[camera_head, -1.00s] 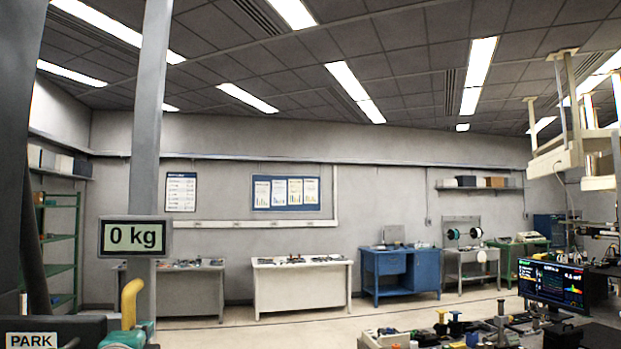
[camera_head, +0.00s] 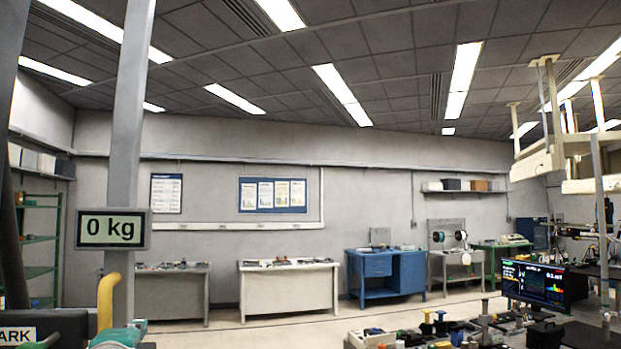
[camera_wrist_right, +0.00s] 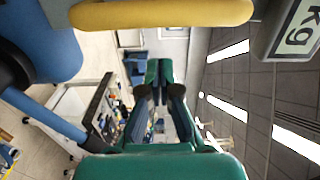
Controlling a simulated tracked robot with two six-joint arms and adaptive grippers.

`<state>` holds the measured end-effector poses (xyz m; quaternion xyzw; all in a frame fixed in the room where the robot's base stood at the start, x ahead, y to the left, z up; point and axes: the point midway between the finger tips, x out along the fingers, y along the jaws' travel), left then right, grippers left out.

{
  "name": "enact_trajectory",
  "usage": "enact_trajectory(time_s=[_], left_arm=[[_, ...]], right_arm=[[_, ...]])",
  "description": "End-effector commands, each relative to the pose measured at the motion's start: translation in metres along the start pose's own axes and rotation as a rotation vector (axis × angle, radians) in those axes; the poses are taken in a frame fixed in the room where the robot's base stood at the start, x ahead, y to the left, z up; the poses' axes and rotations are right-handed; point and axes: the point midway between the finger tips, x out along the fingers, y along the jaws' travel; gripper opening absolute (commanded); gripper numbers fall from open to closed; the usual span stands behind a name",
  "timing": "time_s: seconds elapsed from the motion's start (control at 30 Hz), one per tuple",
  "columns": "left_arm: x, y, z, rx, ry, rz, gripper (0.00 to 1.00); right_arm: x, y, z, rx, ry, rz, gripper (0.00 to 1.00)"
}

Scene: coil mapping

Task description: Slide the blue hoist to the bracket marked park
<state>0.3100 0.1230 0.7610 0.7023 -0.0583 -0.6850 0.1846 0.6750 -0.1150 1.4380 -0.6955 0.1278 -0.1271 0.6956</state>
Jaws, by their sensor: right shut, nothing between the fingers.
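My right gripper (camera_head: 118,337) shows teal at the lower left of the head view, cut off by the bottom edge. In the right wrist view its fingers (camera_wrist_right: 152,78) are together and empty. A yellow bar (camera_head: 107,303) rises just beside and above it; a yellow bar (camera_wrist_right: 160,13) also crosses the top of the wrist view, apart from the fingertips. A rounded blue body (camera_wrist_right: 50,45) at the wrist view's upper left may be the blue hoist, mostly cut off. The park sign (camera_head: 18,335) is cut at the lower left, reading "ARK". My left gripper is not in view.
A display (camera_head: 113,229) reading "0 kg" hangs on a grey post (camera_head: 130,120) above the yellow bar. A cluttered bench with a monitor (camera_head: 535,285) stands at the lower right. Workbenches (camera_head: 290,290) line the back wall, with open floor in front.

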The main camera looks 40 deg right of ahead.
Motion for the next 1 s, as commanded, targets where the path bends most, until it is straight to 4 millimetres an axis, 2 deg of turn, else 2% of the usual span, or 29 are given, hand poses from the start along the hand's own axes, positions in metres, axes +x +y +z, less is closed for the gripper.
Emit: enact_trajectory(time_s=[0.2,0.6,1.0], left_arm=[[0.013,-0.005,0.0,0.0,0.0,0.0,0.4],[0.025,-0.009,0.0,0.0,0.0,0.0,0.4],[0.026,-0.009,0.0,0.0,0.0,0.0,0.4]], right_arm=[[-0.028,0.002,0.0,0.001,-0.002,-0.001,0.0],[-0.073,0.001,0.001,0.0,-0.002,-0.001,0.0],[-0.078,0.0,0.001,-0.001,-0.001,0.0,0.0]])
